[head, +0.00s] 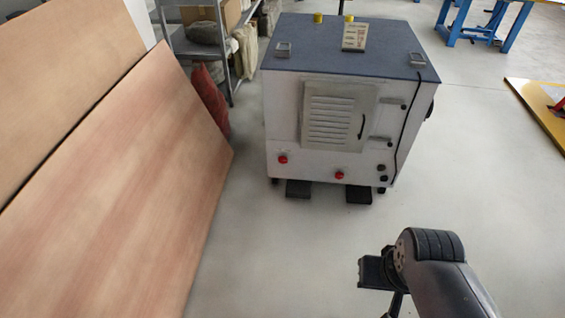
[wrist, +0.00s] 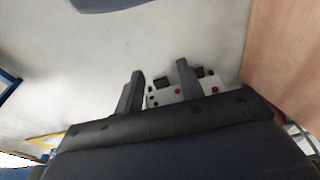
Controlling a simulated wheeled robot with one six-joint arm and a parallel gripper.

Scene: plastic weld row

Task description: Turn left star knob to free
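A white cabinet (head: 285,120) with a dark blue top stands on the floor ahead. Two small red knobs sit low on its front: the left knob (head: 283,159) and the right knob (head: 340,175). They are too small to tell how they are turned. In the wrist view, which is upside down, the left knob (wrist: 215,90) is at the right and the right knob (wrist: 178,91) is nearer the middle. My gripper (wrist: 160,67) has its two fingers apart with nothing held between them. In the head view my gripper (head: 374,272) is at lower right, well short of the cabinet.
Large brown panels (head: 130,190) lean along the left side. A grey shelf (head: 207,45) with boxes and a red sack (head: 210,100) stand behind them. The cabinet has a louvred door (head: 335,115) and a hanging black cable (head: 405,130). The floor (head: 290,250) before it is clear.

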